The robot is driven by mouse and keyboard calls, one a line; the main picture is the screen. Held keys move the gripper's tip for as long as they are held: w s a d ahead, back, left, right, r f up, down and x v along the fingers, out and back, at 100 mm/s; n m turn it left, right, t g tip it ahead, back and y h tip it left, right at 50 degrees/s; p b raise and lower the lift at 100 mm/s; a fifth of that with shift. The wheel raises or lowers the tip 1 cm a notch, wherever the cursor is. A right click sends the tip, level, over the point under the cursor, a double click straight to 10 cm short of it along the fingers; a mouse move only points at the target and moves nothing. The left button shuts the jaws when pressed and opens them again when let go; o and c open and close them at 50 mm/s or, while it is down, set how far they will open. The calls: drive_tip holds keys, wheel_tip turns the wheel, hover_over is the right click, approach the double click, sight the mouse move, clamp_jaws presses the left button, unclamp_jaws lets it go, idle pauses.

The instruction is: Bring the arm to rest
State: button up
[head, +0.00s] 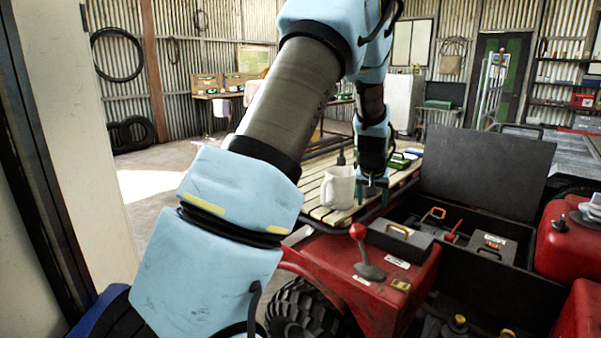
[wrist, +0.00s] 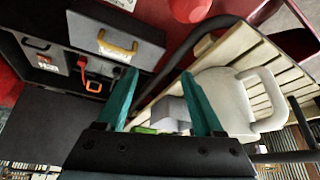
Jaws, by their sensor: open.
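My arm reaches across the head view, and my gripper (head: 373,196) points down at its far end, over the near edge of the slatted wooden rack (head: 313,212). Its two teal fingers are apart in the wrist view (wrist: 160,76).
An open black toolbox (head: 470,270) with a raised lid (head: 490,170) is to the right. Red cans (head: 567,235) stand at far right. A pale post (head: 75,130) is close at left.

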drive_tip(key=s+a+r+n+g, duration=0.1)
drive_tip(key=s+a+r, duration=0.1)
drive_tip(key=s+a, duration=0.45)
drive_tip(key=s+a+r+n, duration=0.1)
drive_tip(key=s+a, duration=0.2)
drive_tip(key=a, duration=0.7)
drive_tip(key=s+a+n+g+y, duration=0.1)
drive_tip(key=s+a+y, duration=0.1)
drive_tip(key=s+a, duration=0.95)
drive_tip(key=s+d+f+g+b, duration=0.1)
drive_tip(key=s+f+b, duration=0.3)
drive_tip(key=f+b, duration=0.2)
drive_tip(key=shift+s+f, duration=0.15)
drive_tip(key=shift+f, duration=0.15)
